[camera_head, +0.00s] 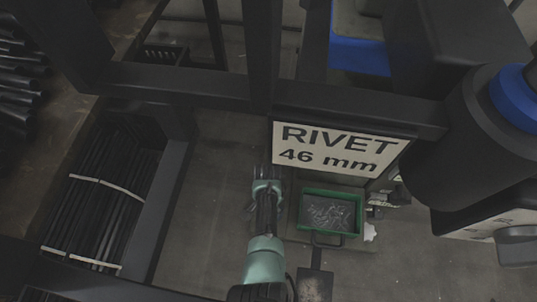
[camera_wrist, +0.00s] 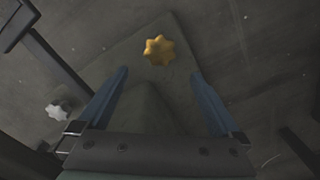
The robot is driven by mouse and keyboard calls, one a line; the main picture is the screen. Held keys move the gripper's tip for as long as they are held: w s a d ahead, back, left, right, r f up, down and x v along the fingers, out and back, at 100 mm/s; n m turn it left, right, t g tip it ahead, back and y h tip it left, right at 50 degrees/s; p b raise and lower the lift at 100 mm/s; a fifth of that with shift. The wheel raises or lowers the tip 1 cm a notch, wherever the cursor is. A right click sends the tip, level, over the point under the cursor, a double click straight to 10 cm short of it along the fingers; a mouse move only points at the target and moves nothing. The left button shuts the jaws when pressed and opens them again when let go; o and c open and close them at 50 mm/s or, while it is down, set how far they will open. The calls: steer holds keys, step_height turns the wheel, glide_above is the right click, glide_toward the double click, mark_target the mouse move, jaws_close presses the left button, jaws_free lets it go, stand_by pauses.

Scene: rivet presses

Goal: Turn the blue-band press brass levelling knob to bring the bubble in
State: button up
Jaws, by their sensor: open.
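The brass knob (camera_wrist: 159,50), a yellow lobed star shape, sits on a dark grey plate in the wrist view, near the top middle. My gripper (camera_wrist: 160,75) is open and empty, with its two blue-grey fingers on either side below the knob. The knob appears beyond the fingertips and is not between them. In the head view my gripper (camera_head: 265,178) reaches up under the frame, left of the green tray. I cannot make out the brass knob or a bubble level there. A blue band (camera_head: 513,100) shows on the dark cylinder at the right.
A sign (camera_head: 338,150) reading "RIVET 46 mm" hangs on a dark frame bar. A green tray (camera_head: 307,232) of small metal pieces stands right of my arm. A pale lobed knob (camera_wrist: 58,109) lies left in the wrist view. Bundled dark rods (camera_head: 95,215) fill a rack at left.

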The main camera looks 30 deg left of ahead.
step_height(320, 180, down, 12)
steer(key=b, duration=0.9)
steer(key=shift+r, duration=0.15)
steer(key=c, duration=1.3)
steer(key=m, duration=0.6)
steer(key=shift+m, duration=0.3)
steer(key=m, duration=0.5)
steer(key=shift+m, duration=0.3)
